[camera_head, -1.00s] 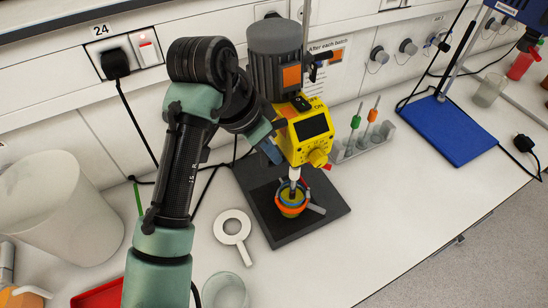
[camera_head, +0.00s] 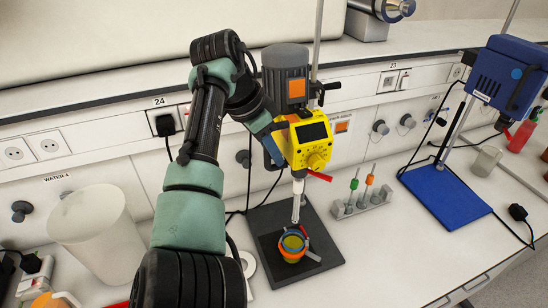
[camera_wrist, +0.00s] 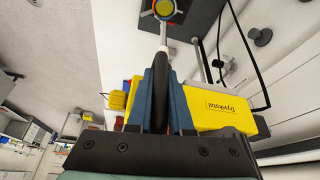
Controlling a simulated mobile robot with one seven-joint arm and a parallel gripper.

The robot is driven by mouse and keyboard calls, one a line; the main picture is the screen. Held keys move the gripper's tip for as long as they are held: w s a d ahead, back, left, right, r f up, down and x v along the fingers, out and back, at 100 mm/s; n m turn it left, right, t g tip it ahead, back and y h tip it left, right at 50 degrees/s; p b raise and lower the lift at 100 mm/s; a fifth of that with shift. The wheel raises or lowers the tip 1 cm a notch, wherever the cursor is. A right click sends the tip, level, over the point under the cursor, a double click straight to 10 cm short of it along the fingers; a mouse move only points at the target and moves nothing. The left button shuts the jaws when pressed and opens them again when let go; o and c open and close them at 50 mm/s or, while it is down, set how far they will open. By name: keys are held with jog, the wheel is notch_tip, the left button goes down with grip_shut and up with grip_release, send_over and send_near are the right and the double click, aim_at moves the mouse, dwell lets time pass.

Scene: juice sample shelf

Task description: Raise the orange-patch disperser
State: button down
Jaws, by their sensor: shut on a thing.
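The disperser (camera_head: 309,143) has a yellow head, a grey motor with a large orange patch (camera_head: 296,87), and a pale shaft (camera_head: 297,195) pointing down. It is on an upright rod above a dark base plate (camera_head: 268,222). The shaft's lower end appears just above a small vessel (camera_head: 292,244) with coloured bands. My gripper (camera_head: 272,146) is at the left side of the yellow head. In the wrist view its blue fingers (camera_wrist: 161,65) are shut on a black handle (camera_wrist: 158,92) beside the yellow housing (camera_wrist: 215,108). The grip is partly hidden in the head view.
A blue device (camera_head: 508,75) with a small orange patch stands over a blue plate (camera_head: 445,195) at right. A rack (camera_head: 362,203) with green and orange tools stands near the base plate. A large white bucket (camera_head: 98,240) is at left.

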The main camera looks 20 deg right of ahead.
jog(key=shift+w+d+r, duration=0.1)
jog(key=shift+w+r, duration=0.05)
jog(key=shift+r, duration=0.4)
jog(key=c, duration=1.1)
grip_release()
jog(key=shift+o, duration=1.2)
jog(key=shift+f, duration=0.15)
jog(key=b+v, duration=0.4)
jog(key=v, duration=0.9)
